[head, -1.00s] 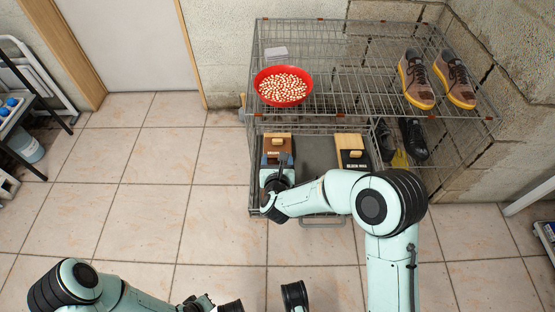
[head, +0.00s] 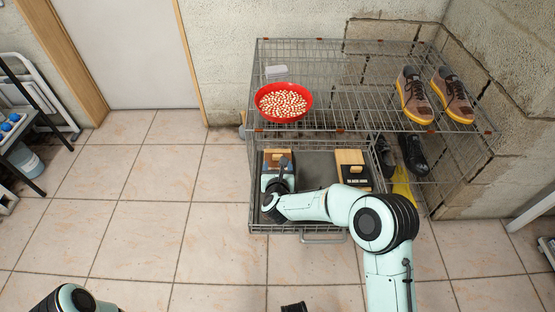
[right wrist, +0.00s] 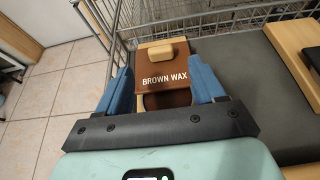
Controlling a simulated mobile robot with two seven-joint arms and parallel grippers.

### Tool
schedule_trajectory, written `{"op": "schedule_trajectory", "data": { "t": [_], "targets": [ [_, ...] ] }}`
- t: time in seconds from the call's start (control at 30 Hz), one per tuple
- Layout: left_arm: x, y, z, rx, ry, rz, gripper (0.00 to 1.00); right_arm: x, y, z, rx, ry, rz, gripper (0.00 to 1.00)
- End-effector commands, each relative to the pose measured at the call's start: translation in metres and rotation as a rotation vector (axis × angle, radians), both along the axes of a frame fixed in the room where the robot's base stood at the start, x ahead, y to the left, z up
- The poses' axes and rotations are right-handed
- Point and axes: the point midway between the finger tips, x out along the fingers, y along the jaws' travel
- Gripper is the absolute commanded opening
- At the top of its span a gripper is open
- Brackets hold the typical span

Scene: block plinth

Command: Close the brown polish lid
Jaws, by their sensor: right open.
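The brown polish box stands on the wire rack's lower shelf. Its brown lid, marked BROWN WAX, with a pale wooden knob, shows in the right wrist view (right wrist: 163,72) and partly in the head view (head: 271,161). A dark round opening (right wrist: 167,99) shows in front of the lid, so the box is at least partly uncovered. My right gripper (right wrist: 161,76) is open, its blue fingers on either side of the lid; I cannot tell whether they touch it. It also shows in the head view (head: 278,176), partly hiding the box. My left gripper is out of view.
The upper shelf holds a red bowl (head: 284,102) and brown shoes (head: 415,96). Black shoes (head: 413,154) sit lower right. The rack's wire sides surround the boxes.

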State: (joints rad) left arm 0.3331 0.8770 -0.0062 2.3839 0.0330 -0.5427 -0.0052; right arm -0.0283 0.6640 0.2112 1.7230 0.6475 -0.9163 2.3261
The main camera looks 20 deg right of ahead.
Motion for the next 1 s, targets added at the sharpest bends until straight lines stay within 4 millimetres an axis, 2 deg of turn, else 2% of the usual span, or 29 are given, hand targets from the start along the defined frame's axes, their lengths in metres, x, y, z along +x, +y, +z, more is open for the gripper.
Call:
{"op": "schedule_trajectory", "data": {
  "t": [0.1,0.33,0.53,0.8,0.87,1.0],
  "targets": [
    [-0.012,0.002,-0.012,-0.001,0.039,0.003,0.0,0.023,-0.007,-0.012,-0.001,-0.001,-0.001,0.68],
    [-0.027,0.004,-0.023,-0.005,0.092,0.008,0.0,0.053,-0.015,-0.024,0.0,0.0,-0.001,0.68],
    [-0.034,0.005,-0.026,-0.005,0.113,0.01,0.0,0.063,-0.017,-0.027,-0.001,0.0,0.001,0.68],
    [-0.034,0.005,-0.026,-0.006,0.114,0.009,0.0,0.064,-0.018,-0.027,-0.001,0.0,0.001,0.68],
    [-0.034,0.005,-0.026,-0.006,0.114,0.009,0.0,0.064,-0.018,-0.027,-0.001,0.0,0.001,0.52],
    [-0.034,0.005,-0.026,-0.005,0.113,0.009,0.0,0.064,-0.018,-0.027,-0.001,0.0,0.001,0.06]
  ]
}}
